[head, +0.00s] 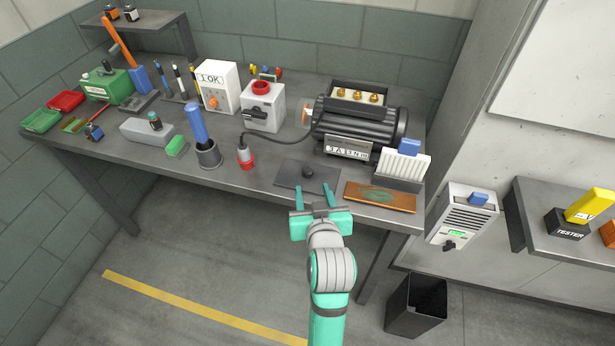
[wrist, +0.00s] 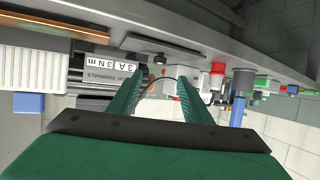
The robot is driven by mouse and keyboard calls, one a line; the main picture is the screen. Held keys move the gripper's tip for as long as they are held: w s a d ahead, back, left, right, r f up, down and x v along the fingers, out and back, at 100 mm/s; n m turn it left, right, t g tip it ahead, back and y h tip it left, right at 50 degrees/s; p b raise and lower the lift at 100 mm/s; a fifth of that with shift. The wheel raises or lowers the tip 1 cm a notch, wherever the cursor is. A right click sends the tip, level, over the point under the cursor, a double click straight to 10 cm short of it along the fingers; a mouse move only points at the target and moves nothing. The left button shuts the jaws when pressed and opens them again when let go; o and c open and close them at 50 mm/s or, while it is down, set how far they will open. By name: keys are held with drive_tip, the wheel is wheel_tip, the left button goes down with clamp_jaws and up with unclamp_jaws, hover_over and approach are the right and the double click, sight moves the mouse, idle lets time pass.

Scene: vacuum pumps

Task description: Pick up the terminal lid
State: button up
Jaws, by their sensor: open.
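The terminal lid appears to be the flat dark grey plate (head: 289,178) with a small black knob (head: 307,172), lying flat at the bench's front edge. The wrist view, which is roughly upside down, shows the plate (wrist: 180,50) and its knob (wrist: 160,58) beyond the fingertips. My gripper (head: 314,190) is open and empty, at the front edge of the bench just short of the knob. Its two green fingers (wrist: 158,77) are spread apart in the wrist view. The motor (head: 361,120) stands behind the plate, with its terminal box open and brass terminals (head: 357,96) showing.
A brown mat (head: 380,197) lies right of the plate, with a white finned block (head: 403,164) behind it. A red plug (head: 246,159) on a cable and a dark cup (head: 208,154) with a blue-handled tool stand left. A black bin (head: 416,303) is on the floor.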

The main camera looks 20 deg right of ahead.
sight(308, 169)
drive_tip(key=x, duration=1)
drive_tip(key=shift+w+d+f, duration=0.1)
drive_tip(key=shift+w+f, duration=0.05)
drive_tip(key=shift+w, duration=0.2)
clamp_jaws()
